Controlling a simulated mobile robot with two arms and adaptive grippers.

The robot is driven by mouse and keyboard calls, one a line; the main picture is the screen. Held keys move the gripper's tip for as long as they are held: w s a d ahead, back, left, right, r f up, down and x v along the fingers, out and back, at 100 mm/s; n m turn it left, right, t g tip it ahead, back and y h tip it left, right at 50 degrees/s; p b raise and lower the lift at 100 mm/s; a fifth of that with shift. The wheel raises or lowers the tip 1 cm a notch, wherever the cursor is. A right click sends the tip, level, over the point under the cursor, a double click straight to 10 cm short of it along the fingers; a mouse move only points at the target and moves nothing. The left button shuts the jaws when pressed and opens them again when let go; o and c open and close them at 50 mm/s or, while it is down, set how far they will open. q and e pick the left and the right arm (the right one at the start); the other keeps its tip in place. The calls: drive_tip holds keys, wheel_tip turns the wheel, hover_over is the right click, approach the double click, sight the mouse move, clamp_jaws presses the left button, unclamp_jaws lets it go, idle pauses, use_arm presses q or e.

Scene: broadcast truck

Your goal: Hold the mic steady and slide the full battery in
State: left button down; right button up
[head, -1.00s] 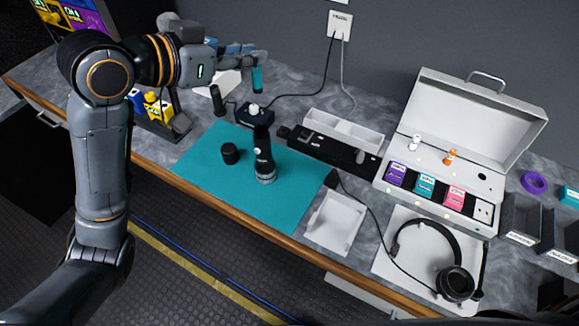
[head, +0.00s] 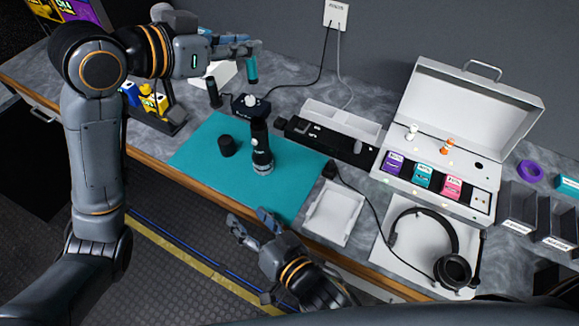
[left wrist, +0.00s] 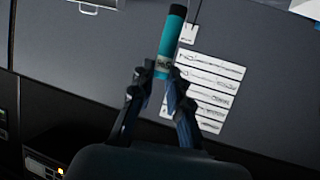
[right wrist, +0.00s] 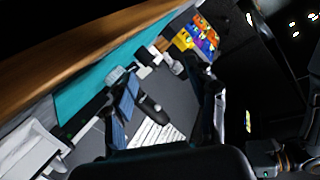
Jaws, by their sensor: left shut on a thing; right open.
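The mic (head: 261,150) is a dark cylinder standing upright on the teal mat (head: 205,155), with a grey ring near its lower end. A dark cap-like piece (head: 226,146) stands on the mat to its left. My left gripper (head: 247,50) is shut on a teal battery (head: 252,71) with a dark end, held up behind and above the mic. The battery also shows in the left wrist view (left wrist: 169,42), tilted slightly between the fingers; its lower end is partly hidden. My right gripper (head: 251,220) is open and empty at the mat's front edge, apart from the mic.
A black box with a white knob (head: 250,103) stands just behind the mic. A white tray (head: 334,214), a headset (head: 452,268) and an open white case (head: 455,115) with coloured blocks lie to the right. A dark cylinder (head: 213,94) stands behind the mat.

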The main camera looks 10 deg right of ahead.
wheel_tip(320, 180, up, 5)
drive_tip(key=w+d+t, duration=0.1)
drive_tip(key=w+d, duration=0.1)
drive_tip(key=n+t, duration=0.3)
drive_tip(key=n, duration=0.1)
approach(263, 135)
drive_tip(key=shift+h, duration=0.3)
drive_tip(key=x, duration=1.1)
drive_tip(key=shift+w+a+r, duration=0.15)
drive_tip(key=shift+a, duration=0.1)
clamp_jaws()
use_arm(q)
drive_tip(key=shift+f, duration=1.55)
